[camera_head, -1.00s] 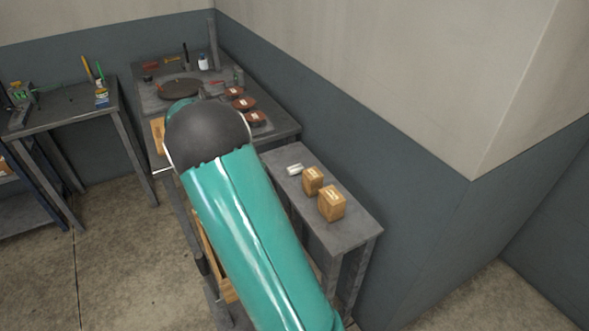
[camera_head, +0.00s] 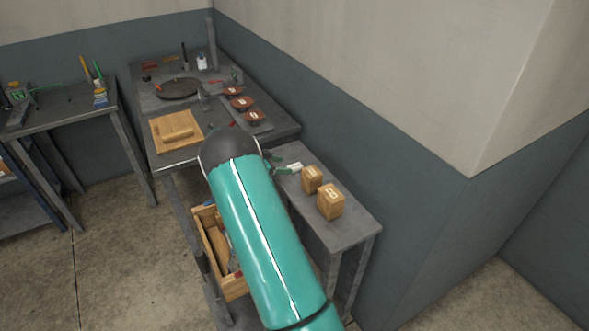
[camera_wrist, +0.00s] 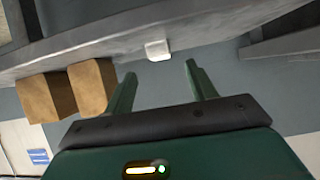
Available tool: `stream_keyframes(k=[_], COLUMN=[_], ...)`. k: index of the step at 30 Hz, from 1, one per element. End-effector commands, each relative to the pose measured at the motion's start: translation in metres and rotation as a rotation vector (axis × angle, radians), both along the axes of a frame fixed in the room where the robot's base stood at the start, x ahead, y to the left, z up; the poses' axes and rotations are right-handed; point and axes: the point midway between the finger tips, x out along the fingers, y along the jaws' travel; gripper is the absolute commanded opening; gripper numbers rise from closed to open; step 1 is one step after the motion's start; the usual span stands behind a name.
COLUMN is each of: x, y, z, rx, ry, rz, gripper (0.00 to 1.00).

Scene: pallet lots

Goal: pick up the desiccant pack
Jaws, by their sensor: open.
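The desiccant pack (camera_head: 295,167) is a small white packet on the narrow grey side bench, near its far end. In the wrist view the white pack (camera_wrist: 158,50) lies just beyond the fingertips, in line with the gap between them. My gripper (camera_wrist: 160,71) is open, with nothing between its two green fingers. In the head view my gripper (camera_head: 280,165) shows only in part, close to the left of the pack; my arm hides the rest. I cannot tell whether a finger touches the pack.
Two brown boxes (camera_head: 312,180) (camera_head: 331,201) stand on the side bench (camera_head: 345,235), nearer the camera than the pack. A wall runs along the bench's right side. A larger table (camera_head: 185,157) holds a wooden board (camera_head: 165,140) and several reddish dishes. A wooden drawer (camera_head: 235,289) stands open below.

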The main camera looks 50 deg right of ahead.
Motion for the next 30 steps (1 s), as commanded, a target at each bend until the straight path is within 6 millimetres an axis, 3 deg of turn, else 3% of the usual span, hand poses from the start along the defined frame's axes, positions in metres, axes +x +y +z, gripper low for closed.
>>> stream_keyframes(k=[9,18,26,30], x=[-0.011,-0.012,-0.012,-0.012], y=[-0.037,-0.042,-0.042,-0.042], z=[-0.022,-0.025,-0.025,-0.024], rx=[0.001,0.000,0.000,0.000], ry=[0.000,-0.001,0.000,0.000], rz=[-0.002,0.000,-0.001,-0.001], gripper=[0.56,0.56,0.09,0.09])
